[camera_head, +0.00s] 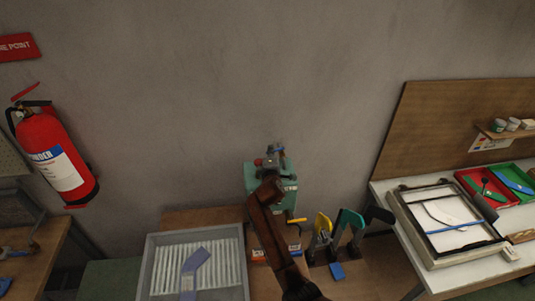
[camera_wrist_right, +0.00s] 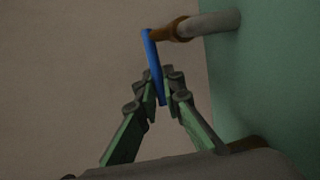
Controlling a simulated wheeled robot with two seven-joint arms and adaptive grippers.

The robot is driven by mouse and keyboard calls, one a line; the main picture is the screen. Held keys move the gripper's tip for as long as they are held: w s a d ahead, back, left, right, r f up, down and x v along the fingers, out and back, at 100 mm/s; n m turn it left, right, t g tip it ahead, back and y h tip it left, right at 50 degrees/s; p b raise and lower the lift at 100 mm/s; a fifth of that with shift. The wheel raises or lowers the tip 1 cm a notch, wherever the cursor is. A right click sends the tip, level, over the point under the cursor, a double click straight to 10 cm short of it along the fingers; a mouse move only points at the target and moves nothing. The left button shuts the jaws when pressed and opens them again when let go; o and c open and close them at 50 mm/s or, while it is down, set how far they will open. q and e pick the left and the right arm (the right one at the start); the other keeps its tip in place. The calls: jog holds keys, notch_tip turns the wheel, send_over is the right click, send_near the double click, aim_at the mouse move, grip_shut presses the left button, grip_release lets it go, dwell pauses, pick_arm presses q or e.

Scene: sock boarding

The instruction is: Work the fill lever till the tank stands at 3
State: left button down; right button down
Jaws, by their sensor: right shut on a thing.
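A teal machine (camera_head: 255,172) stands against the wall at the centre of the head view, partly hidden behind my right arm. In the right wrist view its teal side (camera_wrist_right: 262,70) fills the right. A grey shaft with a brown hub (camera_wrist_right: 175,30) sticks out of it and carries a blue lever (camera_wrist_right: 152,55). My right gripper (camera_wrist_right: 165,88), with green fingers, is shut on the blue lever's lower part. The tank's level reading cannot be made out. My left gripper is not in view.
A grey tray (camera_head: 151,270) with white ribs and a blue-violet sock-like piece (camera_head: 195,265) lies left of the machine. Yellow and teal upright forms (camera_head: 322,226) stand to the right. A framed screen (camera_head: 410,212) lies on the right table. A fire extinguisher (camera_head: 52,160) hangs at left.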

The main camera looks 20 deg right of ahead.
jog(key=c, duration=2.1)
grip_release()
jog(key=shift+d, duration=0.2)
jog(key=shift+o, duration=0.3)
jog(key=shift+s+a, duration=0.1)
jog(key=v, duration=1.2)
jog(key=shift+r, duration=0.1)
